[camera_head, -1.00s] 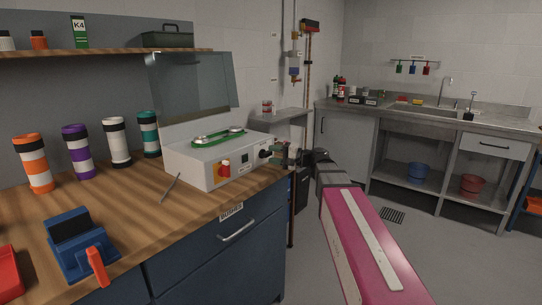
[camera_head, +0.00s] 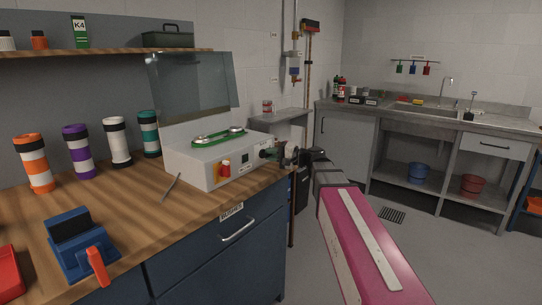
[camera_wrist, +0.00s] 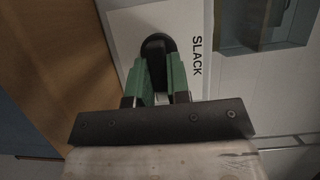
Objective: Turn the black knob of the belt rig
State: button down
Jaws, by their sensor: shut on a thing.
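The belt rig (camera_head: 207,167) is a white box on the wooden bench, with a green belt (camera_head: 218,136) on top and a raised clear cover. Its black knob (camera_wrist: 157,44) sits on the front panel at the right end, beside the printed word SLACK. My gripper (camera_wrist: 157,68) has its two green fingers on either side of the knob and is shut on it. In the head view my gripper (camera_head: 272,154) is at the rig's right end and mostly hides the knob.
A red switch on a yellow plate (camera_head: 221,170) is on the same panel, left of the knob.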

jog(key=n+h, duration=0.1)
jog(key=n, duration=0.2)
jog(key=shift+s+r+n+h, duration=0.1)
jog(key=shift+r+n+h, duration=0.2)
jog(key=shift+r+h, duration=0.1)
jog(key=n, duration=0.1)
jog(key=n+t+h, duration=0.1)
jog(key=n, duration=0.1)
jog(key=shift+s+a+r+n+h, duration=0.1)
jog(key=shift+s+r+n+h, duration=0.1)
jog(key=shift+n+h, duration=0.1)
jog(key=n, duration=0.1)
jog(key=n+h, duration=0.1)
jog(key=n+t, duration=0.1)
jog(key=shift+s+a+r+h, duration=0.2)
jog(key=shift+s+h, duration=0.05)
jog(key=shift+h, duration=0.15)
jog(key=n, duration=0.1)
jog(key=n+t+h, duration=0.1)
jog(key=shift+s+a+n, duration=0.15)
jog(key=shift+s+n, duration=0.05)
jog(key=shift+n, duration=0.2)
jog(key=shift+t, duration=0.3)
jog(key=c, duration=1.1)
grip_release()
